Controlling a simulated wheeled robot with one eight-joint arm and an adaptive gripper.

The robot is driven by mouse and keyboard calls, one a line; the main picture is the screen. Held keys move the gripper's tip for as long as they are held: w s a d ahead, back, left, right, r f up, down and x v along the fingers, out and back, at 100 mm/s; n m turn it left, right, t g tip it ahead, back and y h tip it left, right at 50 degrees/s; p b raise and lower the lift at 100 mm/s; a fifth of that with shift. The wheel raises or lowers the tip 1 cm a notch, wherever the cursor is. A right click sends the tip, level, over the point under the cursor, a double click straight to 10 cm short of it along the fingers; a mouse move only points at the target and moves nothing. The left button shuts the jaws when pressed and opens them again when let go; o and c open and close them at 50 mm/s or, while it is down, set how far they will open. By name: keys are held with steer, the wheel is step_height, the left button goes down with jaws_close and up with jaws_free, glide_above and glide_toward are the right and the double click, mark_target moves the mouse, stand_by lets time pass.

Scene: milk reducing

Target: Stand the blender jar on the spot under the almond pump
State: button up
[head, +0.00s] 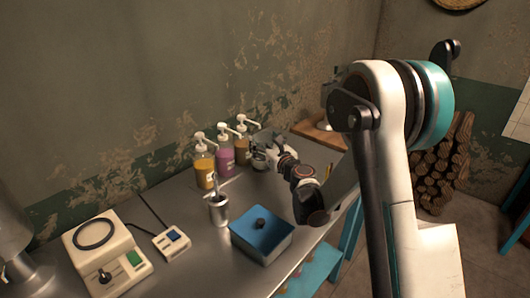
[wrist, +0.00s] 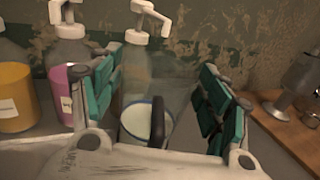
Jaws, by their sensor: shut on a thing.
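My gripper (wrist: 160,108) is shut on the blender jar, with teal fingers on its left and right sides. The clear jar (wrist: 133,122) shows a pale, whitish round area low down and a dark upright handle (wrist: 158,122) facing me. In the head view my gripper (head: 272,156) is at the far end of the counter, with the jar (head: 259,161) partly hidden by it. The jar is right in front of the rightmost pump bottle (head: 242,150), whose white spout (wrist: 150,15) shows above it. I cannot read that bottle's label or see the spot beneath the jar.
A magenta pump bottle (head: 225,160) and an orange one (head: 204,170) stand to the left. A wooden board (wrist: 285,130) lies right of my gripper.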

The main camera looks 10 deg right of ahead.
step_height(320, 180, down, 4)
steer(key=shift+r+b, duration=0.25)
steer(key=shift+b, duration=0.5)
steer(key=shift+r, duration=0.1)
steer(key=o, duration=1.7)
